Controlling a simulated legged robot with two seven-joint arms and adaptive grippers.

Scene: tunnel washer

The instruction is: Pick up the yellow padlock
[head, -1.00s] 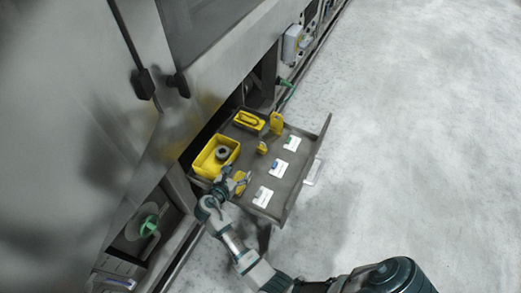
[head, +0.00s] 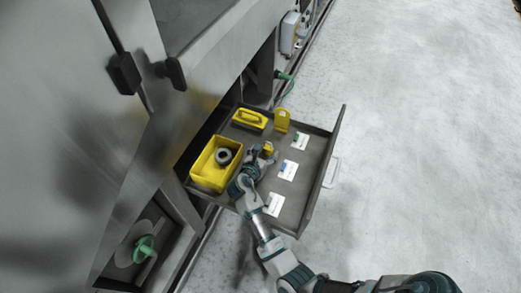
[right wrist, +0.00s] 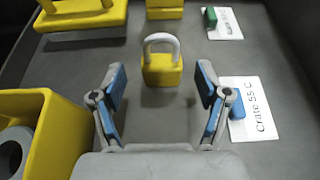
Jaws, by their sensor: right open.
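The yellow padlock (right wrist: 162,70) stands upright on the drawer floor in the right wrist view, its grey shackle on top. It sits ahead of my right gripper (right wrist: 162,88), centred between the two blue-padded fingers and a little beyond their tips. The fingers are open and nothing is between them. In the head view the padlock (head: 267,149) shows small, just past my right gripper (head: 259,158), which is low over the drawer. My left gripper is not in the frames.
The open drawer (head: 327,165) also holds a yellow bin (head: 205,178) with a grey ring (head: 224,155), a yellow handled block (head: 250,118), another yellow item (head: 282,120) and white cards (head: 288,170). Open floor lies right.

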